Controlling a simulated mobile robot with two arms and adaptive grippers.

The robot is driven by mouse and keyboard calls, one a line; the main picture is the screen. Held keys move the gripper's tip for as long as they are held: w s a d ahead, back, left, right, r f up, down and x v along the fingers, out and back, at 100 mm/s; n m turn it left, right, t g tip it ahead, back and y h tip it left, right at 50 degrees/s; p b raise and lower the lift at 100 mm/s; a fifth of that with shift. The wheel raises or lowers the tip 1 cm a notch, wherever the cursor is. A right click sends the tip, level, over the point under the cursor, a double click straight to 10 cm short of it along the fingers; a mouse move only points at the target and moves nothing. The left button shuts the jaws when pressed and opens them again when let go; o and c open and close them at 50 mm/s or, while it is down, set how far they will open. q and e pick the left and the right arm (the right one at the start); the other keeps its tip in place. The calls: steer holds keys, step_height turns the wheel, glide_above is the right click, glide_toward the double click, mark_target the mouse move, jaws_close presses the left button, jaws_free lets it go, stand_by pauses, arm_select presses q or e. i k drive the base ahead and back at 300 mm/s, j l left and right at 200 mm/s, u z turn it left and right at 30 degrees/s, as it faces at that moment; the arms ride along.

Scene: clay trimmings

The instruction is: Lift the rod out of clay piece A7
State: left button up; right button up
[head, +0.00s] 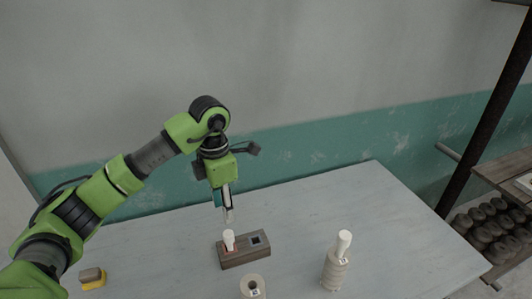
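A dark grey-brown block (245,257) lies on the table. A short white rod (229,239) stands in its left part, beside a reddish mark, and a dark square opening (255,240) is at its right. A ribbed, pale clay cylinder (334,272) stands to the right with a white rod (344,241) sticking up from its top. A pale hollow cylinder (253,287) stands at the front. Small labels are too small to read, so I cannot tell which piece is A7. My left gripper (228,217) points down just above the block's rod; its finger opening is unclear. My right gripper is out of view.
A small yellow object with a grey-brown top (92,278) lies at the table's left. The pale table (400,240) is clear at the right and back. A shelf (508,172) with dark round pieces (492,227) stands beyond its right edge.

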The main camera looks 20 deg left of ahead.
mark_target(344, 239)
steer(key=k+l, duration=0.5)
steer(key=k, duration=0.2)
steer(key=k+l, duration=0.5)
steer(key=k, duration=0.15)
